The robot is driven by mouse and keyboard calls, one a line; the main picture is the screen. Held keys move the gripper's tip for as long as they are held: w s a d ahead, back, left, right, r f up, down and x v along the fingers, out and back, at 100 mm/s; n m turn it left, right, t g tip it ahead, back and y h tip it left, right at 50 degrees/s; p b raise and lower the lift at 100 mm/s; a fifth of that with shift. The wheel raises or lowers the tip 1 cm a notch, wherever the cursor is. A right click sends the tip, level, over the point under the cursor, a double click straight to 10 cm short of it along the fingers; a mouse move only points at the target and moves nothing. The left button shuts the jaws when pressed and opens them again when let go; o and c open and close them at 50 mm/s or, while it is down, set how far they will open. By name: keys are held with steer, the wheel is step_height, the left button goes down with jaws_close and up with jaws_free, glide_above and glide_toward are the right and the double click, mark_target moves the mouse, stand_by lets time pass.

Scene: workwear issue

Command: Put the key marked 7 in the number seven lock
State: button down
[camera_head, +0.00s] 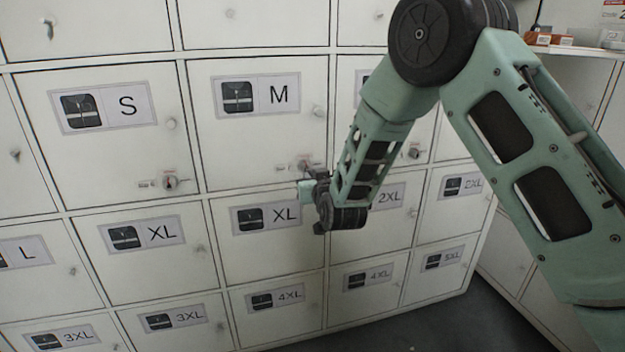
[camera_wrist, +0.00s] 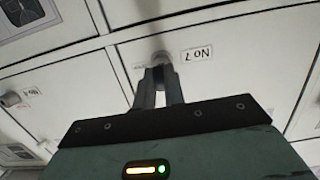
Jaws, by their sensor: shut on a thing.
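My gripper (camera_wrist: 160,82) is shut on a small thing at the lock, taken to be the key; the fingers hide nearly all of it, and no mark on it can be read. The fingertips are right at a round grey lock (camera_wrist: 162,59) in the wrist view. The label "No 7" (camera_wrist: 197,53) is beside that lock, upside down in this view. In the head view my gripper (camera_head: 306,184) is at the lower right corner of the M door (camera_head: 255,150). Whether the key is inside the lock or just before it I cannot tell.
Another lock (camera_wrist: 11,99) with its label is at the left of the wrist view. In the head view a lock (camera_head: 169,182) is on the S door and another lock (camera_head: 414,152) is right of my arm. Small boxes (camera_head: 548,39) lie on a ledge at the upper right.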

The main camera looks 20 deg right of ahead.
steer(key=shift+w+b, duration=0.35)
steer(key=shift+w, duration=0.8)
stand_by(2.6)
